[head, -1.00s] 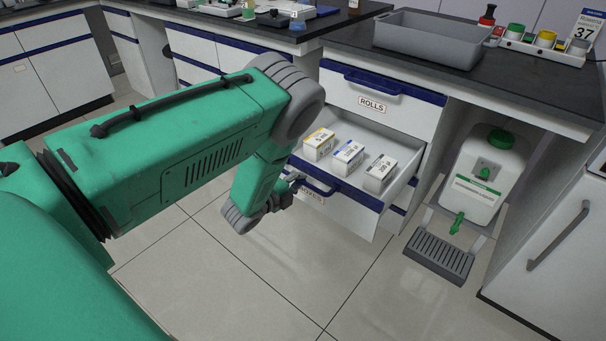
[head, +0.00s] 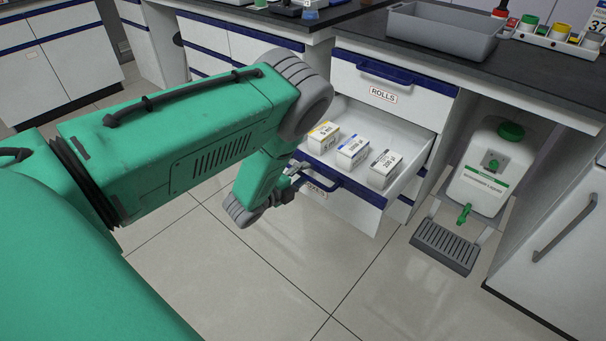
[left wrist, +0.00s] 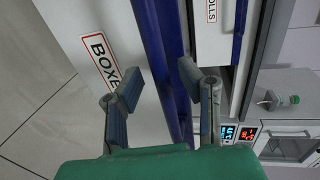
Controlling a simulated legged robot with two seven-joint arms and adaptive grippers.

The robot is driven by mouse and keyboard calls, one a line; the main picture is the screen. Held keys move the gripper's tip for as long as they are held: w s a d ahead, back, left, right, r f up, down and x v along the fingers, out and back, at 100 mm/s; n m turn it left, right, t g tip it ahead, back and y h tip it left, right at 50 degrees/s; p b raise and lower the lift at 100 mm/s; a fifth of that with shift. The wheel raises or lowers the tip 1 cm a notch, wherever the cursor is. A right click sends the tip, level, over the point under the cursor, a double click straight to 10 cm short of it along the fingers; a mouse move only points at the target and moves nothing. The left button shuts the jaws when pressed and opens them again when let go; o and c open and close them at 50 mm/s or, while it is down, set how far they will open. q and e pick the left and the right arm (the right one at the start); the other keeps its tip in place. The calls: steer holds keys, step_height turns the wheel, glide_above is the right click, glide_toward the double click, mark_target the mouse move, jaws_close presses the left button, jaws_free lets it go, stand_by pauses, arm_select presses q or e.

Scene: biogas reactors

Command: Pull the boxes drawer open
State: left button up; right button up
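The boxes drawer (head: 345,212) is pulled partway out of the cabinet, and its inside shows. It holds three small cartons: a yellow-marked one (head: 323,138), a blue-marked one (head: 352,153) and a grey-marked one (head: 385,170). Its blue handle (head: 338,184) runs along the front. My left gripper (head: 292,180) is at the left part of this handle. In the left wrist view its two fingers (left wrist: 160,82) stand on either side of the blue bar, beside the "BOXES" label (left wrist: 102,62). The exact contact is partly hidden. My right gripper is not in view.
The rolls drawer (head: 390,88) above is shut. A grey tray (head: 440,32) stands on the dark counter. A white canister (head: 490,170) with a green tap stands right of the drawer, behind a grey grate (head: 447,246). The floor (head: 270,280) in front is clear.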

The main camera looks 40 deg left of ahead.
arm_select(q)
steer(key=shift+s, duration=0.2)
steer(key=v, duration=1.1)
steer(key=shift+s+a, duration=0.15)
steer(key=shift+s, duration=0.15)
steer(key=s+d+n+g+p, duration=0.1)
steer(key=s+d+n+g, duration=0.3)
steer(key=s+n+g, duration=0.1)
steer(key=s+d+f+n+g+p, duration=0.1)
steer(key=s+d+n+g+p, duration=0.1)
steer(key=s+d+n+g, duration=0.2)
steer(key=s+d+f+n+g+y+p, duration=0.1)
steer(key=s+d+n+g, duration=0.3)
steer(key=s+n, duration=0.5)
steer(key=s+g, duration=0.2)
steer(key=s, duration=0.3)
steer(key=shift+p, duration=0.3)
